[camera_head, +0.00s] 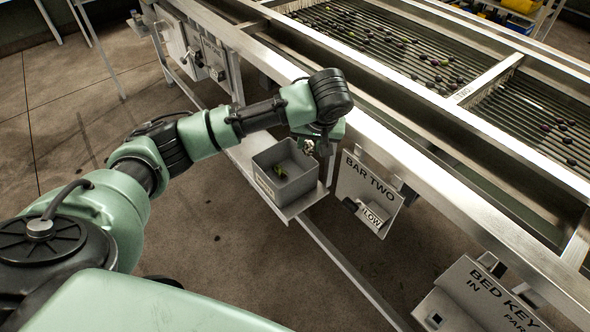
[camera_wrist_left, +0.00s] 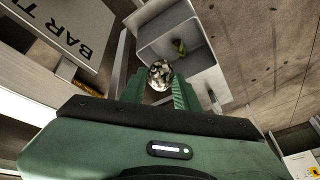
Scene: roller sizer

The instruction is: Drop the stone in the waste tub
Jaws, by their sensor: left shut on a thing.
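My left gripper (camera_head: 313,151) is at the right rim of the grey waste tub (camera_head: 264,177), beside the sizer frame. In the left wrist view, the left gripper (camera_wrist_left: 157,88) is shut on a pale, dark-speckled stone (camera_wrist_left: 160,72), held between its green fingers. The stone also shows small in the head view (camera_head: 308,147). The tub shows beyond the stone in the wrist view (camera_wrist_left: 160,48). Green leafy bits (camera_head: 280,171) lie inside the tub. My right gripper is out of view.
The tub stands on a small shelf (camera_head: 307,202) on the sizer's side. The sizer's long metal rail (camera_head: 420,175) runs close behind my gripper. Olives (camera_head: 436,63) lie on the rollers.

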